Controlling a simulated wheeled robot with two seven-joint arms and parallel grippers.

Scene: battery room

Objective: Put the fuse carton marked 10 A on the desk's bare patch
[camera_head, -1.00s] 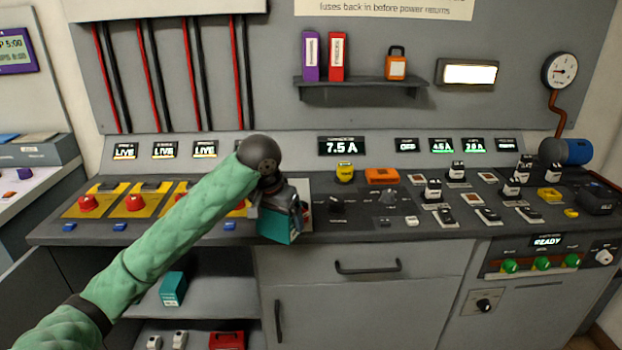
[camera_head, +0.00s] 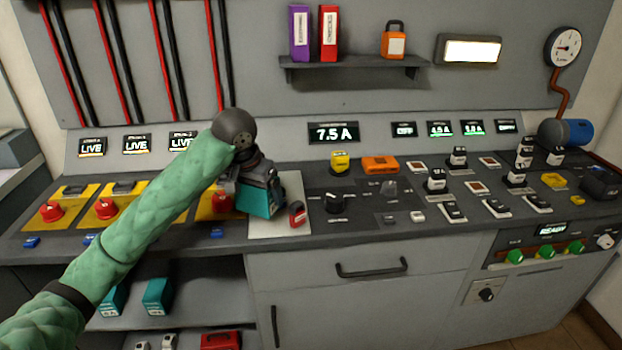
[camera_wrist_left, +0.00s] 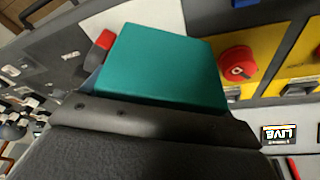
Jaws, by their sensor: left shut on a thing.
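My left gripper (camera_head: 256,178) is shut on a teal carton (camera_head: 260,203). The carton is at the pale bare patch (camera_head: 275,230) on the desk, over its left part; I cannot tell whether it touches the surface. In the left wrist view the teal carton (camera_wrist_left: 160,65) fills the middle, with the pale patch (camera_wrist_left: 145,14) behind it. The carton's marking is not readable. Two more teal cartons, one (camera_head: 157,296) and another (camera_head: 113,298), stand on the shelf below the desk. My right gripper is not in view.
A small red padlock-like item (camera_head: 296,214) stands on the patch, just right of the carton. A red knob on a yellow plate (camera_head: 221,203) is close on the left. A black rotary knob (camera_head: 334,202) is further right. A drawer handle (camera_head: 371,268) is below.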

